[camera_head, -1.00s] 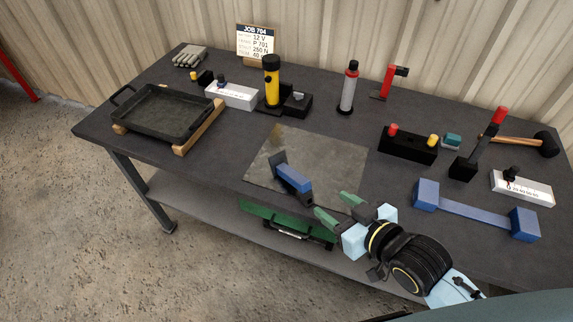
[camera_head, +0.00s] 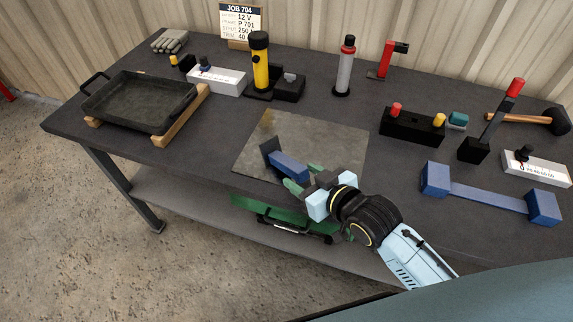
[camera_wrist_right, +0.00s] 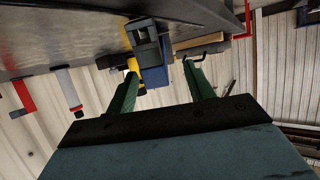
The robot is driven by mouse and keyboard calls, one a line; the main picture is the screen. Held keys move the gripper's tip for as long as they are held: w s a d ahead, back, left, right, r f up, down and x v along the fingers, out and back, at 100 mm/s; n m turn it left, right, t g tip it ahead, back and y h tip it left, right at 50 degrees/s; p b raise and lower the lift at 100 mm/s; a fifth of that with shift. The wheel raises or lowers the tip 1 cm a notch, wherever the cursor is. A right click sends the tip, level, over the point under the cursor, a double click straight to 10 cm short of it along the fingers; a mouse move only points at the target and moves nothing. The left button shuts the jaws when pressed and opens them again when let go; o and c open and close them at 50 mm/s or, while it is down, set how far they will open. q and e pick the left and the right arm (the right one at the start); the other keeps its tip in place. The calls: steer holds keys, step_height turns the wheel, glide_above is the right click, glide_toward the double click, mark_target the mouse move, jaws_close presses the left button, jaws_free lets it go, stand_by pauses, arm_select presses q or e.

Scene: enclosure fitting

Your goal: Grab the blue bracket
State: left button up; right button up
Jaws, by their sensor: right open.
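A small blue bracket (camera_head: 289,166) with a dark grey upright end lies on the metal plate (camera_head: 340,140) near the front of the table. My right gripper (camera_head: 303,178) is open, its green fingers reaching toward the bracket's right end. In the right wrist view the bracket (camera_wrist_right: 153,72) shows between the two fingers of the gripper (camera_wrist_right: 161,72). I cannot tell whether the fingers touch it. My left gripper is not in view.
A long blue piece with raised ends (camera_head: 487,197) lies at the right. A black block with red and yellow knobs (camera_head: 411,126) stands behind it. A dark tray (camera_head: 140,101) sits on wooden strips at the left. A yellow flashlight (camera_head: 260,62) stands behind the plate.

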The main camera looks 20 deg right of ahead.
mark_target(292, 164)
steer(key=x, duration=0.5)
steer(key=shift+w+d+r+b, duration=0.1)
steer(key=shift+w+b, duration=0.2)
steer(key=shift+w, duration=0.2)
jaws_close()
steer(key=shift+r, duration=0.1)
